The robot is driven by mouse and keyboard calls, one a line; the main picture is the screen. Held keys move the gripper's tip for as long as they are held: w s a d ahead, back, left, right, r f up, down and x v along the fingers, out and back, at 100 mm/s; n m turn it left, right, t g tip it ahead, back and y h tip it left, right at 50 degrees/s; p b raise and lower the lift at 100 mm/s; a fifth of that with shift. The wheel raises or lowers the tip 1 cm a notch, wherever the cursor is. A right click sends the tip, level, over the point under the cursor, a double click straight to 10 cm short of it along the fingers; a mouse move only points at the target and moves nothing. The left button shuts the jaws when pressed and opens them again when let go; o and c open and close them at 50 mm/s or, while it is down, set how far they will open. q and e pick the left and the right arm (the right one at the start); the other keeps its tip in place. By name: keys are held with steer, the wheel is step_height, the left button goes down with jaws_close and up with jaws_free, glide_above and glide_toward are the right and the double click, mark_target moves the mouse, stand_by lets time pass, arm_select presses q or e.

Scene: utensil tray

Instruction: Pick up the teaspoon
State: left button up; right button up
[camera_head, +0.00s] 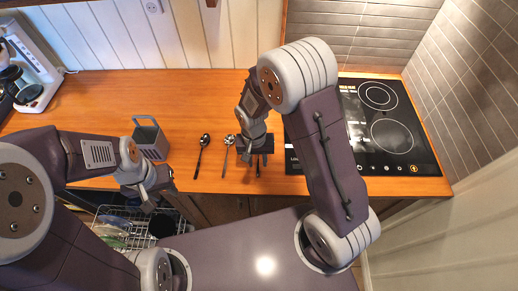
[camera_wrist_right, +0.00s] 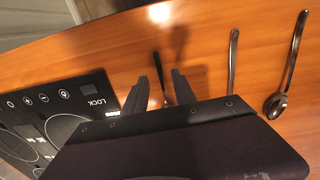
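Three slim metal utensils lie on the wooden counter: a spoon (camera_head: 202,151) on the left, a second spoon (camera_head: 227,150) in the middle, and a third utensil (camera_head: 258,170) under my right gripper (camera_head: 255,155). I cannot tell for sure which one is the teaspoon. In the right wrist view, my right gripper (camera_wrist_right: 160,88) is open, its fingers either side of the third utensil's dark handle (camera_wrist_right: 157,65); its other end is hidden. The other two utensils show to the right there. My left gripper (camera_head: 158,198) looks open and empty, past the counter's front edge.
A grey utensil holder (camera_head: 150,140) stands left of the spoons. A black hob (camera_head: 385,130) is on the right. A dish rack with dishes (camera_head: 120,230) is below the counter at left. A coffee maker (camera_head: 30,75) stands at far left. The back counter is clear.

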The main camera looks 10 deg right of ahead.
steer(key=shift+f, duration=0.85)
jaws_close()
steer(key=shift+r, duration=0.1)
step_height(320, 180, up, 4)
steer(key=shift+s+r+b, duration=0.1)
steer(key=shift+r+b, duration=0.05)
steer(key=shift+b, duration=0.15)
steer(key=s+d+r, duration=0.1)
steer(key=s+r, duration=0.5)
steer(key=s, duration=0.5)
steer(key=shift+s+d+r+b, duration=0.2)
steer(key=shift+d+r+b, duration=0.1)
